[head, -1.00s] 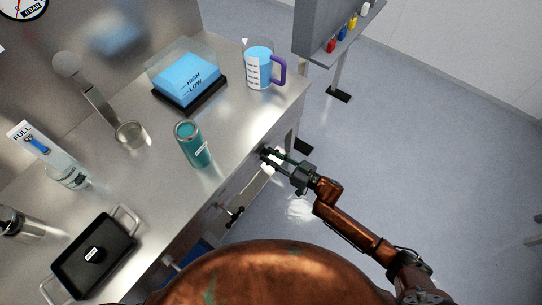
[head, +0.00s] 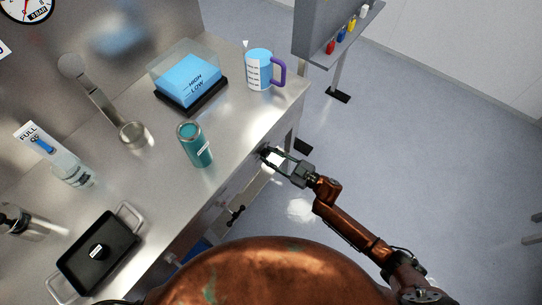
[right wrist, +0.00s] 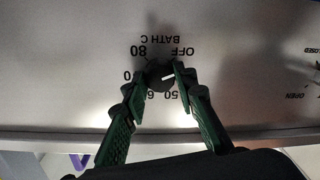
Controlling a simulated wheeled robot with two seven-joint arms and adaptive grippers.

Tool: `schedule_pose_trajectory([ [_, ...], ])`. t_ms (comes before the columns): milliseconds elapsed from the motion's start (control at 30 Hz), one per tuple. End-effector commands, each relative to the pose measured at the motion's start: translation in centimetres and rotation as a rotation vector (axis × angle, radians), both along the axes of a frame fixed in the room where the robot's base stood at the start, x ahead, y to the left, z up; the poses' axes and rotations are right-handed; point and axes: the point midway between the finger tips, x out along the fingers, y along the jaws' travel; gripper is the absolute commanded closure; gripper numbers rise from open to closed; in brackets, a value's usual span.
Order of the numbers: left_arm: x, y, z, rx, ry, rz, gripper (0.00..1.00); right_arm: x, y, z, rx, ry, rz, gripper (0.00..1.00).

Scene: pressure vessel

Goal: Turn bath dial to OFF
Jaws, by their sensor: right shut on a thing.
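The bath dial (right wrist: 160,75) is a dark round knob on the counter's metal front, marked BATH C. In the right wrist view its lettering is upside down, with OFF at upper right, 80 at upper left and 50 at lower right. The dial's white pointer line points right and slightly up, toward one finger, below the OFF mark. My right gripper (right wrist: 160,84) has its green fingers on both sides of the dial, shut on it. In the head view this gripper (head: 268,158) reaches the counter front, and the dial is hard to make out. My left gripper is not in view.
An OPEN/CLOSED control (right wrist: 317,69) is partly visible at right.

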Motion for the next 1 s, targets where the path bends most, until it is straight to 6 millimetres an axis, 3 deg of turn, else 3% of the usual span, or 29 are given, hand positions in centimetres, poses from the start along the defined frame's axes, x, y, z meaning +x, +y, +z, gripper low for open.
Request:
schedule_pose_trajectory([
  [500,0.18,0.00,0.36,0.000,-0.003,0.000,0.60,-0.06,-0.02,-0.04,-0.200,-0.273,-0.001,0.98],
  [1000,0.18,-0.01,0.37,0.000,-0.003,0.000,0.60,-0.07,-0.02,-0.04,-0.237,-0.325,0.000,0.98],
])
